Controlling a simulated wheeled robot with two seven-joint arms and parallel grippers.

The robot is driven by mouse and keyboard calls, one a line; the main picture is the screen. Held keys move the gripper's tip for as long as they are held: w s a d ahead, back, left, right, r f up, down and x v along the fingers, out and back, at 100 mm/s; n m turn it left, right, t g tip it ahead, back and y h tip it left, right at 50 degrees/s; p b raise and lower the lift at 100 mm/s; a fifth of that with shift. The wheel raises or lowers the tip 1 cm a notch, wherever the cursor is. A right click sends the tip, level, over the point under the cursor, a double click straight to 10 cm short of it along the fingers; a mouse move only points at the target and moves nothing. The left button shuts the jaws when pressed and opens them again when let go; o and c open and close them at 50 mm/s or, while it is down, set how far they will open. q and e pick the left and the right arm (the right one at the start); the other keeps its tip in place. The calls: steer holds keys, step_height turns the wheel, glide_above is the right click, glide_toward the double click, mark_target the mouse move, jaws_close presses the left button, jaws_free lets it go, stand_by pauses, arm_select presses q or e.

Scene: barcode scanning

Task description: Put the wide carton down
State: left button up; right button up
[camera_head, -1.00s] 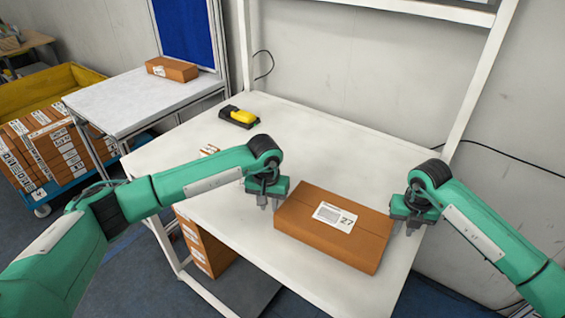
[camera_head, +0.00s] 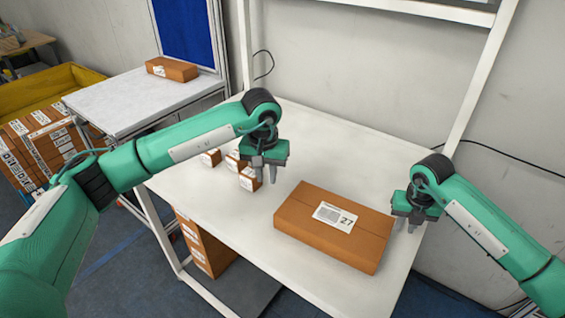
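The wide carton (camera_head: 310,240), brown with a white label marked 27, lies flat on the white table (camera_head: 345,165) near its front edge. My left gripper (camera_head: 265,178) is above the table, behind and left of the carton, clear of it. Its two fingers point down and stand apart, with nothing seen between them. My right gripper (camera_head: 405,226) is just right of the carton's right end, with a small gap to it. Its fingers are apart and empty.
Several small labelled boxes (camera_head: 248,180) stand on the table under and beside my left gripper. A side table (camera_head: 115,105) at the left bears another brown carton (camera_head: 172,69). A yellow bin (camera_head: 50,90) and stacked cartons stand farther left. The table's back middle is clear.

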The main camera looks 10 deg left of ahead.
step_height(320, 180, up, 10)
steer(key=shift+s+r, duration=0.25)
steer(key=shift+s, duration=0.15)
steer(key=shift+f, duration=0.1)
